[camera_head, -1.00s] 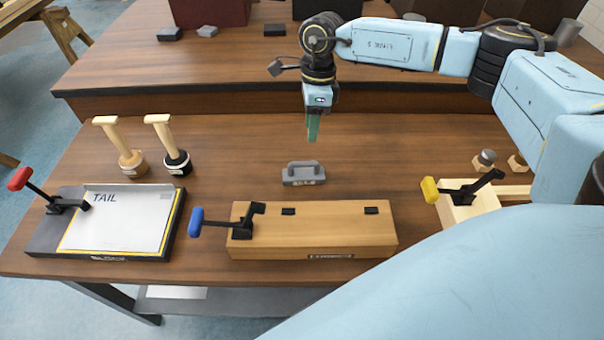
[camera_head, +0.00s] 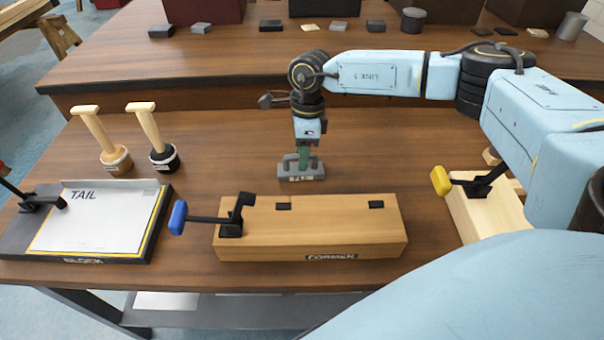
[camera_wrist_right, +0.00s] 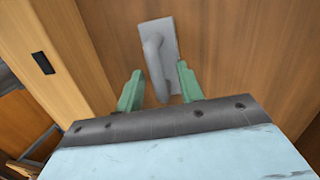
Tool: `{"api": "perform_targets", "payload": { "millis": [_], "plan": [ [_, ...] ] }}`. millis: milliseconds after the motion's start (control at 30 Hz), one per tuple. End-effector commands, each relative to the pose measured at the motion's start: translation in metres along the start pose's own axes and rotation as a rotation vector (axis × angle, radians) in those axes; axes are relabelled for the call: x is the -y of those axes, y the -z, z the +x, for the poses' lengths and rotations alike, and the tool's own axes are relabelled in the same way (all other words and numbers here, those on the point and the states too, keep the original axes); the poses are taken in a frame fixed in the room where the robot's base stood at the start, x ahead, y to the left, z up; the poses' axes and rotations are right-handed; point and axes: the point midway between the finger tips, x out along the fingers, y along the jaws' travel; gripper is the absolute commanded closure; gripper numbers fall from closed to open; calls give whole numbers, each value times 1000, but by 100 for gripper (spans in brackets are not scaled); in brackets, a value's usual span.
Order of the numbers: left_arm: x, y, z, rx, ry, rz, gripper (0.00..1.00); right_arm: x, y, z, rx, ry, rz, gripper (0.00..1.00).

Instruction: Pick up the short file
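The short file appears to be the grey block with a raised handle (camera_head: 301,172) on the near bench, just behind the wooden former. Its label is too small to read surely. My right gripper (camera_head: 304,156) points down at it from above, its green fingertips by the handle. In the right wrist view the gripper (camera_wrist_right: 160,87) is open, its two fingers apart. The file's handle (camera_wrist_right: 154,60) lies between and ahead of them, with gaps showing on both sides. Contact cannot be seen. My left gripper is not in view.
The wooden former (camera_head: 310,228) with a blue-handled clamp (camera_head: 178,217) stands in front of the file. A yellow-handled clamp (camera_head: 441,181) is at right. The tail block (camera_head: 95,220) and two wooden-handled tools (camera_head: 107,145) (camera_head: 156,142) are at left. Bench around the file is clear.

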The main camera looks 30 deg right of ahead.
Motion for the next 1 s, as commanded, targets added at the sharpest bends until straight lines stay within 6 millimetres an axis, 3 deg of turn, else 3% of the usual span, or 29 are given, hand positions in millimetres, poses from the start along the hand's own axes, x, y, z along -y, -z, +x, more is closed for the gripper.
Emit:
{"api": "perform_targets", "payload": {
  "millis": [33, 300, 600, 1000],
  "plan": [
    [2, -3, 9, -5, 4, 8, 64, 1, 1, 12, -1, 0, 1, 63],
    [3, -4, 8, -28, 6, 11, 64, 1, 1, 14, 0, 0, 1, 64],
    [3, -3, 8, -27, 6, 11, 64, 1, 1, 16, 0, 0, 1, 100],
    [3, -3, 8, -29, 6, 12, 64, 1, 1, 15, 1, 0, 1, 100]
  ]
}}
